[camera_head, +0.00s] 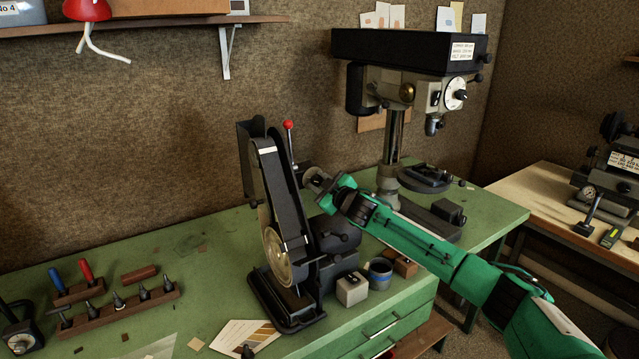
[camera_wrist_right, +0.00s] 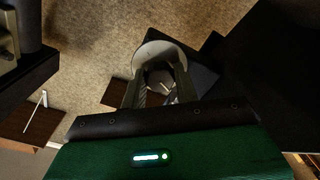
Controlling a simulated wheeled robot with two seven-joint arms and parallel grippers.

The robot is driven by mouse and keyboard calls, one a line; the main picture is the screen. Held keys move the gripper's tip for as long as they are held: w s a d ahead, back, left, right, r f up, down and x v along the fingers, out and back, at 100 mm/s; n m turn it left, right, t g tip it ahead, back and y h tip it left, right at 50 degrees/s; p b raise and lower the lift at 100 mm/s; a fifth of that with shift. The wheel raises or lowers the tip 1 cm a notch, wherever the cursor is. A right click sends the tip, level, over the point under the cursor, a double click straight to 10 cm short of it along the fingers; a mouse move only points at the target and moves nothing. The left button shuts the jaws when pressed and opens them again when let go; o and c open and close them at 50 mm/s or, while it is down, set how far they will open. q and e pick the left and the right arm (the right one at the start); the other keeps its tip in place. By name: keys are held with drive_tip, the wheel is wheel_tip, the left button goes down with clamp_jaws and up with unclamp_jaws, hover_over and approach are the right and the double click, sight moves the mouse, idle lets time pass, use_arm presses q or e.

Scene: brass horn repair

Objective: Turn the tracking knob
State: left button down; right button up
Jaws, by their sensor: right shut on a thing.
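The belt sander (camera_head: 282,205) stands on the green bench, with its belt arm upright and a red-ball lever (camera_head: 288,125) at the top. My right gripper (camera_head: 314,181) reaches in from the right to the upper right side of the sander. It is shut on the tracking knob, which is mostly hidden by the fingers in the head view. In the right wrist view a round pale grey knob face (camera_wrist_right: 160,52) shows at the fingertips of the right gripper (camera_wrist_right: 162,72). My left gripper is not in view.
A drill press (camera_head: 394,140) stands behind my right arm. A small pale box (camera_head: 352,290) and a blue-grey cup (camera_head: 379,274) sit right of the sander base. Tool racks (camera_head: 120,305) lie on the left. The bench between them and the back wall is mostly clear.

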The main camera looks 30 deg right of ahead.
drive_tip(key=o, duration=1)
drive_tip(key=shift+c, duration=0.2)
drive_tip(key=shift+s, duration=0.15)
drive_tip(key=shift+s+f, duration=0.1)
drive_tip(key=shift+s, duration=0.2)
drive_tip(key=s+d+b, duration=0.1)
drive_tip(key=s+b, duration=0.4)
drive_tip(key=s, duration=0.8)
drive_tip(key=shift+d+r, duration=0.2)
drive_tip(key=shift+r, duration=0.05)
